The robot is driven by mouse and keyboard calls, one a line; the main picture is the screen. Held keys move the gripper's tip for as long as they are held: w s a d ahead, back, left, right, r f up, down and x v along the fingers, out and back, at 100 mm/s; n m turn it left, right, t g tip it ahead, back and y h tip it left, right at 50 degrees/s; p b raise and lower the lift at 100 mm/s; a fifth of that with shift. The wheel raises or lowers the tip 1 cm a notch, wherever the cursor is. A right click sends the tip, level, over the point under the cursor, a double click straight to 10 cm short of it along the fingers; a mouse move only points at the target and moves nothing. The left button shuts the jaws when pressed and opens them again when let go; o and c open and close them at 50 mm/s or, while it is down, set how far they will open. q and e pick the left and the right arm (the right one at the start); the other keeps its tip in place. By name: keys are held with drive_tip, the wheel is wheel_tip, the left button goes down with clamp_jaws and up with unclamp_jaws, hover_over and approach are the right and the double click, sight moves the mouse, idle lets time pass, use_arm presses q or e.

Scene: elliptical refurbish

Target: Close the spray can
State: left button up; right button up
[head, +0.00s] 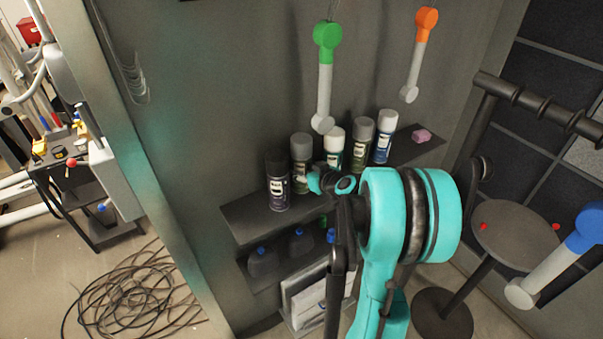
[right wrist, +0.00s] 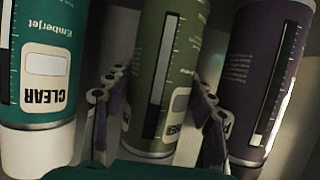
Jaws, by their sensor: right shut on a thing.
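Several spray cans stand upright in a row on a dark shelf (head: 245,212). The olive can with a grey cap (head: 301,160), second from the left, shows in the right wrist view as the middle can (right wrist: 165,60), upside down in that picture. My right gripper (head: 318,182) is at the front of the row. In the right wrist view its fingers (right wrist: 155,105) sit on both sides of the olive can, shut on it. The can's cap is hard to make out there. My left gripper is not in view.
A dark purple can (head: 278,187) and a teal can with a white cap (head: 334,147) stand close on either side. More cans and a pink block (head: 421,136) are to the right. A round stool (head: 515,235) stands at right.

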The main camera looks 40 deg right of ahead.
drive_tip(key=shift+d+f, duration=0.1)
drive_tip(key=shift+f, duration=0.5)
drive_tip(key=shift+r, duration=0.1)
drive_tip(key=o, duration=1.4)
drive_tip(key=shift+f, duration=0.2)
drive_tip(key=shift+r, duration=0.1)
